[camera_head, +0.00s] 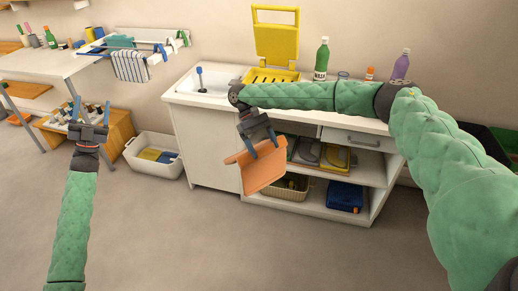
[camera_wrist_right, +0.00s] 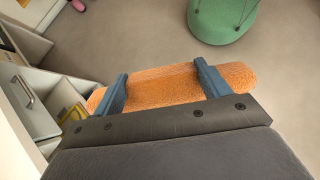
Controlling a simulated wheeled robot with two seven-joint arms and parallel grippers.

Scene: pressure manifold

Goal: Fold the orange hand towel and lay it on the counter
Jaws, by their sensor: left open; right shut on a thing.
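The orange hand towel (camera_head: 262,172) hangs from my right gripper (camera_head: 263,150) in front of the white counter (camera_head: 226,137) in the head view. In the right wrist view the towel (camera_wrist_right: 160,88) lies between the two blue fingers of the right gripper (camera_wrist_right: 162,85), which is shut on it. It looks doubled over at the top, with a layer hanging below. My left gripper (camera_head: 89,113) is open and empty at the left, over the floor side near an orange-brown cabinet.
On the counter stand a yellow rack (camera_head: 275,40), a green bottle (camera_head: 321,60) and a purple bottle (camera_head: 401,65). A sink (camera_head: 208,83) is at its left end. Shelves below hold a basket (camera_head: 291,187) and a blue box (camera_head: 345,197). A white bin (camera_head: 152,156) stands on the floor.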

